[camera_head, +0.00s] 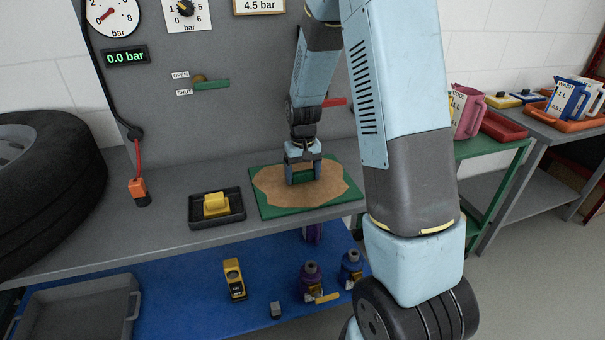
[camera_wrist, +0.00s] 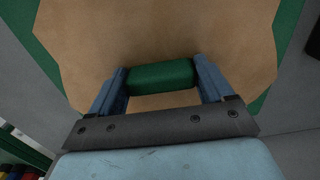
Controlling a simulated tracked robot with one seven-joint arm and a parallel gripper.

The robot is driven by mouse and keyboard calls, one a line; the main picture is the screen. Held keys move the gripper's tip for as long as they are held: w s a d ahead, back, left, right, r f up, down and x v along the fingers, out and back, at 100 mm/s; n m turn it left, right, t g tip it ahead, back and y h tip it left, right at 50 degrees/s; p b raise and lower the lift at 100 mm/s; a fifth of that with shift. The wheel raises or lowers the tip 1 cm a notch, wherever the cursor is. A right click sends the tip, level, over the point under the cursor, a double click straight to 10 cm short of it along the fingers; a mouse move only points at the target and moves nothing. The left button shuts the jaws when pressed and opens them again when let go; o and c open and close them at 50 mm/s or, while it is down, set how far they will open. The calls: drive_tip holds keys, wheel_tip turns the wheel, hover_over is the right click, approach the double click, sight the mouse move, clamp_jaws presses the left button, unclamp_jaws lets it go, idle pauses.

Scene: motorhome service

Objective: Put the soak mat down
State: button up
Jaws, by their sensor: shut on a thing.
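The soak mat looks like a tan, ragged-edged sheet (camera_head: 272,188) with a green grip block on top. It lies over a green rectangular board (camera_head: 286,212) on the grey bench, with green showing around its edges. Whether it rests fully on the board or is slightly above it, I cannot tell. My gripper (camera_head: 303,177) points down at the mat's middle, shut on the green grip block. In the wrist view the block (camera_wrist: 162,75) sits between both blue fingers, with the tan sheet (camera_wrist: 160,30) spread beneath.
A black tray (camera_head: 232,217) with a yellow block stands left of the board. An orange-ended hose (camera_head: 139,190) hangs further left, beside a tire (camera_head: 45,190). Bottles (camera_head: 310,281) and a grey bin (camera_head: 80,310) are on the blue lower shelf. Jugs (camera_head: 466,112) stand right.

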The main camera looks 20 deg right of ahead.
drive_tip(key=o, duration=1.1)
